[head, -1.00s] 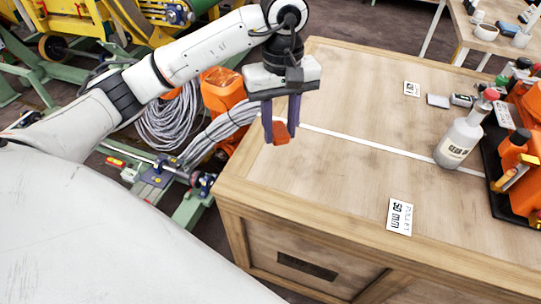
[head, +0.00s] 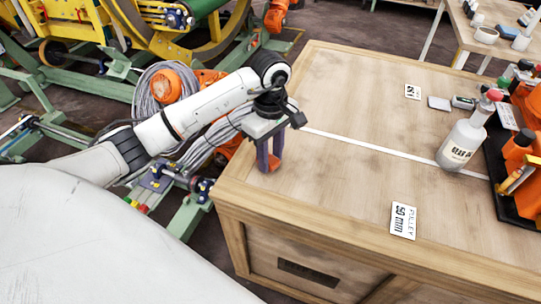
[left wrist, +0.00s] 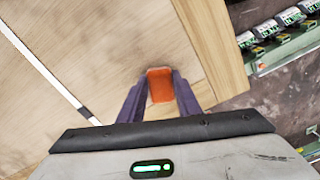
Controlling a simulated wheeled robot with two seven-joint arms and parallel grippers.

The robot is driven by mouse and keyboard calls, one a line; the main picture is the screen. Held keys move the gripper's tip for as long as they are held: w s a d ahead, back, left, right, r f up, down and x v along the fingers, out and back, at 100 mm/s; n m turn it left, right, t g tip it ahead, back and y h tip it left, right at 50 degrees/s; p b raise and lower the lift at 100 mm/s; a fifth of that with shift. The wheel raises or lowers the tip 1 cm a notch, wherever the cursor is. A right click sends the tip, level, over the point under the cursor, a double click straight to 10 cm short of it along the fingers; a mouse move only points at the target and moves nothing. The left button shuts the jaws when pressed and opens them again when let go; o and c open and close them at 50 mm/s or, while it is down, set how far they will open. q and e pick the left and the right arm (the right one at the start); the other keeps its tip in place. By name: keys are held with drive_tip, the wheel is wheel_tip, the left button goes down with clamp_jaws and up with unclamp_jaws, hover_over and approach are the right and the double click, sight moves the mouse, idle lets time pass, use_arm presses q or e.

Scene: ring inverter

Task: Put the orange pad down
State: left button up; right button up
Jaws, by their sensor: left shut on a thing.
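The orange pad (left wrist: 160,85) shows between the two purple fingers of my left gripper (left wrist: 158,98) in the left wrist view. In the head view my left gripper (head: 270,166) points down over the left part of the wooden bench top (head: 345,110), and the orange pad (head: 274,163) shows at its fingertips. The gripper is shut on the pad. The pad is at or very close to the bench surface; I cannot tell whether it touches. My right gripper is not in view.
A white line (head: 370,144) crosses the bench. A pulley label (head: 403,221) lies near the front, another label (head: 412,91) farther back. A white bottle (head: 463,143) stands at the right beside a dark tray (head: 497,180) with orange containers. The bench's middle is clear.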

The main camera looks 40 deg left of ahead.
sight(271, 160)
use_arm(q)
drive_tip(key=shift+f, duration=0.2)
drive_tip(key=o, duration=0.9)
drive_tip(key=shift+r, duration=0.1)
wheel_tip(271, 160, up, 12)
drive_tip(key=shift+r+p, duration=0.15)
drive_tip(key=shift+p, duration=0.25)
